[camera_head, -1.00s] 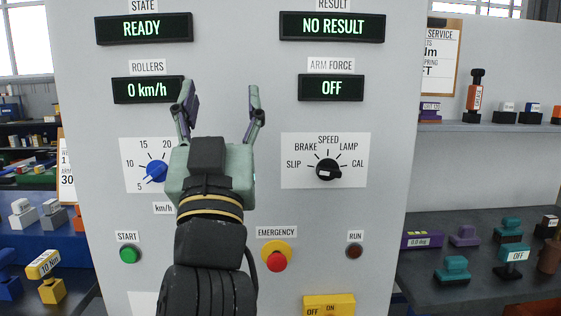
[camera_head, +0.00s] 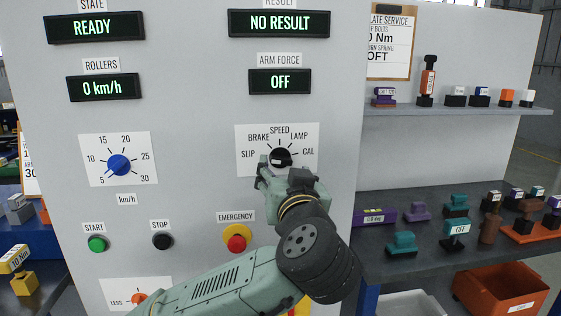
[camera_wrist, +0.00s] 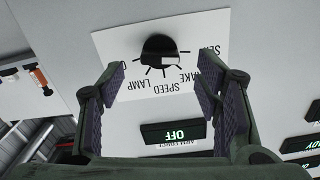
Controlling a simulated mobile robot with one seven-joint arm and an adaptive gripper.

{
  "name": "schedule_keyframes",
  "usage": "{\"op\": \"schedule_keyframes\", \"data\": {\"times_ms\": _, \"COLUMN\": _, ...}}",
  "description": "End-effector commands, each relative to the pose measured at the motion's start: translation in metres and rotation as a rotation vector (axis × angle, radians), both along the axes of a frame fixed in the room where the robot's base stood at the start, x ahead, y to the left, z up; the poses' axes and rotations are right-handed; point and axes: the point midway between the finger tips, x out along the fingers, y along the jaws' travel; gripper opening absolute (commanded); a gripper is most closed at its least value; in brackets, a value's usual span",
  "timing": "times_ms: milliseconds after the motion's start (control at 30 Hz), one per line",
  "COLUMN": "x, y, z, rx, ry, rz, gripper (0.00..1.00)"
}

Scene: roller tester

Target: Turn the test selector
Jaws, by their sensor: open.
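The test selector is a round black knob (camera_head: 281,157) on a white label plate marked SLIP, BRAKE, SPEED, LAMP and CAL on the grey cabinet front. My gripper (camera_head: 280,172) is just in front of and below it, partly covering the plate's lower part. In the wrist view the knob (camera_wrist: 158,49) appears upside down, beyond the fingertips and between their lines. My gripper (camera_wrist: 161,66) is open and empty there, its padded fingers apart on either side. The knob's exact setting is hard to tell.
A blue speed dial (camera_head: 119,165) is left of the selector. A green start button (camera_head: 97,244), black stop button (camera_head: 162,242) and red emergency button (camera_head: 236,243) sit below. Displays read READY, 0 km/h, NO RESULT and OFF. Shelves with small items stand right.

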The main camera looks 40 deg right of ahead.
Motion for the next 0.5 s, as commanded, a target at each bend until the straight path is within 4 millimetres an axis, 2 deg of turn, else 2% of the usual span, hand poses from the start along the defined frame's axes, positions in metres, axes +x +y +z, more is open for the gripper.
{"op": "schedule_keyframes", "data": {"times_ms": 33, "x": 0.009, "y": -0.005, "z": 0.003, "rx": 0.002, "ry": 0.001, "rz": 0.003, "gripper": 0.58}}
{"op": "schedule_keyframes", "data": {"times_ms": 200, "x": 0.03, "y": -0.018, "z": 0.002, "rx": 0.001, "ry": 0.0, "rz": 0.001, "gripper": 0.58}}
{"op": "schedule_keyframes", "data": {"times_ms": 500, "x": 0.041, "y": -0.025, "z": 0.0, "rx": 0.0, "ry": 0.0, "rz": -0.001, "gripper": 0.58}}
